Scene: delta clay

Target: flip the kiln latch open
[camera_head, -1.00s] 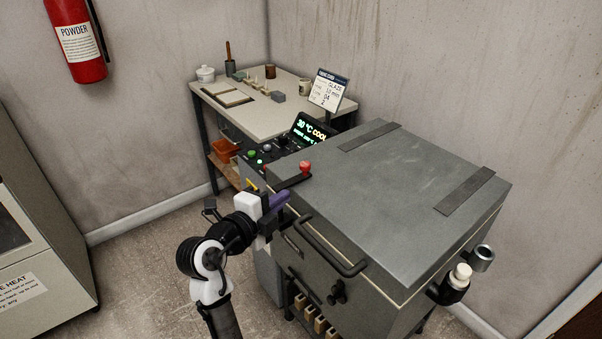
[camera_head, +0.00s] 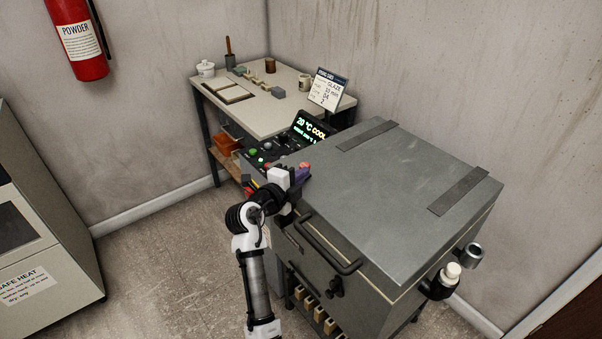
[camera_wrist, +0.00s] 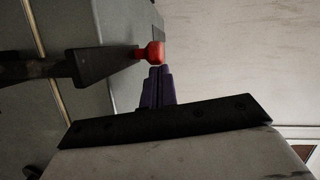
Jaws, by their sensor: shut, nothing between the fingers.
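The kiln (camera_head: 400,190) is a grey box with a flat lid, and the lid looks closed. Its latch (camera_wrist: 95,66) is a dark bar with a red knob (camera_wrist: 150,53) at its end, near the kiln's front left corner. The knob is partly hidden behind my fingers in the head view (camera_head: 304,167). My gripper (camera_head: 300,173) has purple fingers, shut and empty, right beside the knob. In the wrist view the fingertips (camera_wrist: 158,70) end just by the knob; I cannot tell whether they touch it.
A black handle (camera_head: 330,245) sticks out from the kiln's front. A control panel with a lit display (camera_head: 311,128) stands left of the kiln, close behind my gripper. A work table (camera_head: 285,115) with pottery things is behind. The floor (camera_head: 150,260) at left is clear.

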